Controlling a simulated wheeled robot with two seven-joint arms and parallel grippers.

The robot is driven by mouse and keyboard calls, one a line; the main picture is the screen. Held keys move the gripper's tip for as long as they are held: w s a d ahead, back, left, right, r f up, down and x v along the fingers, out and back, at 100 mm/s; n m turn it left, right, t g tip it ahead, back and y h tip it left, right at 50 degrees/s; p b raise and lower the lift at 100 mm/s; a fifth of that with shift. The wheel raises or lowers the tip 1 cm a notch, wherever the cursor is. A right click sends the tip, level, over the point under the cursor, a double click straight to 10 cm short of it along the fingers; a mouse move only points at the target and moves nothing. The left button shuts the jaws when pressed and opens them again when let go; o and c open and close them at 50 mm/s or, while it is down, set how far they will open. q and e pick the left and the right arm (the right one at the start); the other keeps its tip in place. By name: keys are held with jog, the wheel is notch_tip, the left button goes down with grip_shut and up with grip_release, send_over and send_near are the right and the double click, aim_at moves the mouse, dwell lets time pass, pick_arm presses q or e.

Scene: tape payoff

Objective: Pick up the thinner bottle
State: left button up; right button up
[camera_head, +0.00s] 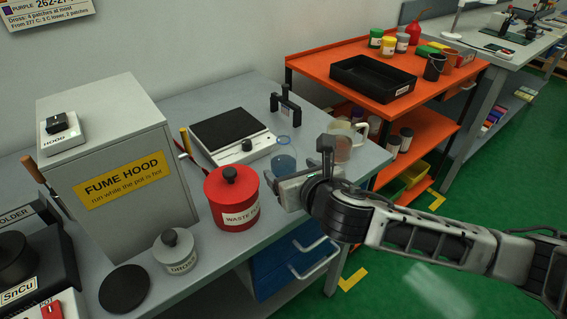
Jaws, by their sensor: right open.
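No label that I can read marks a thinner bottle. A clear, bluish vessel (283,164) stands on the grey bench, just behind my right gripper; its lower part is partly hidden. A red bottle (413,33) with a thin spout stands far off on the orange cart. My right gripper (297,178) is open over the bench's right front part, between the red waste pot and the clear jug. I see nothing held in it. I cannot tell whether it touches the bluish vessel. My left gripper is not in view.
A red waste pot (232,198) stands left of the gripper. A scale (229,136) and a clear jug (341,143) stand behind. The fume hood (118,165) blocks the left. The orange cart (338,57) holds a black tray (372,79). Green floor is clear at lower right.

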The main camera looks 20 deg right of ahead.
aim_at(289, 167)
jog(key=shift+x, duration=2.8)
jog(key=shift+d+r, duration=0.1)
jog(key=shift+r, duration=0.05)
jog(key=c, duration=1.1)
